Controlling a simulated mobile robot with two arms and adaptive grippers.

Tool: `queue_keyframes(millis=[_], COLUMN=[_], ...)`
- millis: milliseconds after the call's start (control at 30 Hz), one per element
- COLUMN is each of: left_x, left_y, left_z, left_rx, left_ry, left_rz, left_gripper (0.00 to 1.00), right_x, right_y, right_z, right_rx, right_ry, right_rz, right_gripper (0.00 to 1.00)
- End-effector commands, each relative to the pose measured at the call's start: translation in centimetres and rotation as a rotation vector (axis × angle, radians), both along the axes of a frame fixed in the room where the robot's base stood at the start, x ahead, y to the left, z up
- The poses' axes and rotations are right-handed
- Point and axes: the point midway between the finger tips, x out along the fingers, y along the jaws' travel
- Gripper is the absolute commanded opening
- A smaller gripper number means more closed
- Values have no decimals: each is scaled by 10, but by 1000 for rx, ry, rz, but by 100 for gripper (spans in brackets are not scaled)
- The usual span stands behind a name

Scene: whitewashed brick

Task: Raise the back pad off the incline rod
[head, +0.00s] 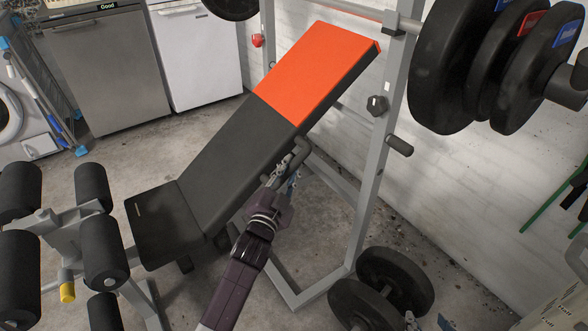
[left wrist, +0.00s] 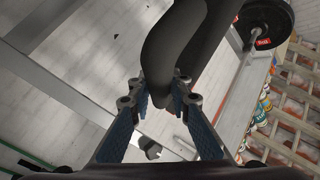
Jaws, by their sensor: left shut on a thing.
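The weight bench's back pad (head: 224,136), black with an orange upper end (head: 315,68), slopes up toward the rack in the head view. My left gripper (head: 287,172) is at the pad's near side edge, shut on a dark bent handle (head: 297,148) beside the pad. In the left wrist view the dark handle (left wrist: 172,55) comes down between the blue-padded fingers (left wrist: 160,95). The incline rod is hidden, so I cannot tell whether the pad touches it. My right gripper (head: 428,321) shows only its fingertips at the bottom edge, apart and with nothing visible between them.
The grey rack upright (head: 383,140) stands right of the pad, with a loaded barbell (head: 447,65) above. Weight plates (head: 395,280) are low at the rack's foot. Black leg rollers (head: 100,255) are at the left.

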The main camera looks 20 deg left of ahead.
Motion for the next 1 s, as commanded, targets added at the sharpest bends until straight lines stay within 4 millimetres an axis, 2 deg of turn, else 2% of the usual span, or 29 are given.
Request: queue_keyframes(millis=[133, 167, 333, 700, 867, 1000], left_x=[0, 0, 0, -6, -30, -61], left_y=[2, 3, 2, 1, 2, 2], left_z=[4, 4, 4, 1, -2, -4], left_rx=[3, 3, 4, 4, 4, 3], left_ry=[-9, -9, -8, -3, -1, 0], left_rz=[3, 3, 3, 2, 2, 3], left_gripper=[0, 19, 36, 36, 36, 36], right_x=[0, 0, 0, 0, 0, 0], right_y=[0, 0, 0, 0, 0, 0], right_z=[0, 0, 0, 0, 0, 0], right_rx=[0, 0, 0, 1, 0, 0], right_ry=[-1, -1, -1, -1, -1, -1], right_rz=[0, 0, 0, 1, 0, 0], right_gripper=[40, 40, 40, 40, 40, 40])
